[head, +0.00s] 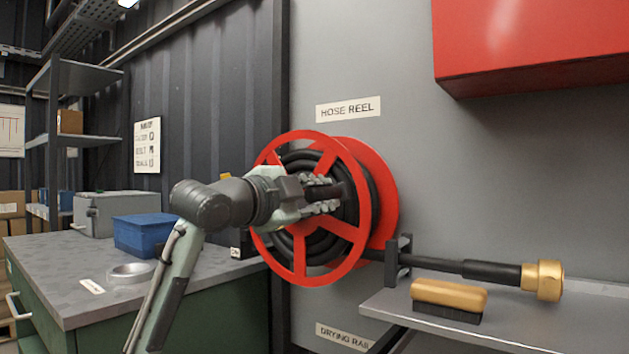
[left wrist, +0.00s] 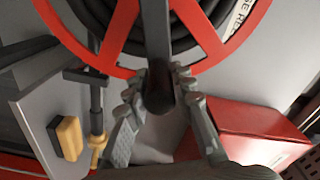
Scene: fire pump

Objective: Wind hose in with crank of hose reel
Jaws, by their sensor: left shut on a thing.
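The red hose reel (head: 378,203) is mounted on the grey wall, with black hose (head: 297,245) wound on it. My left gripper (head: 335,193) is in front of the reel, shut on the dark crank handle (left wrist: 160,97). In the left wrist view, the fingers (left wrist: 160,85) sit on both sides of the handle, and the crank arm runs up from it across the reel. The hose leaves the reel low on the right, passes a dark bracket (head: 398,262) and ends in a nozzle with a brass tip (head: 543,280). My right gripper is not in view.
A wooden brush (head: 448,296) lies on the grey shelf (head: 405,314) under the nozzle. A red cabinet (head: 530,45) hangs at upper right. The workbench (head: 75,260) at left holds a blue bin (head: 143,235), a metal ring (head: 130,271) and a grey case (head: 105,213).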

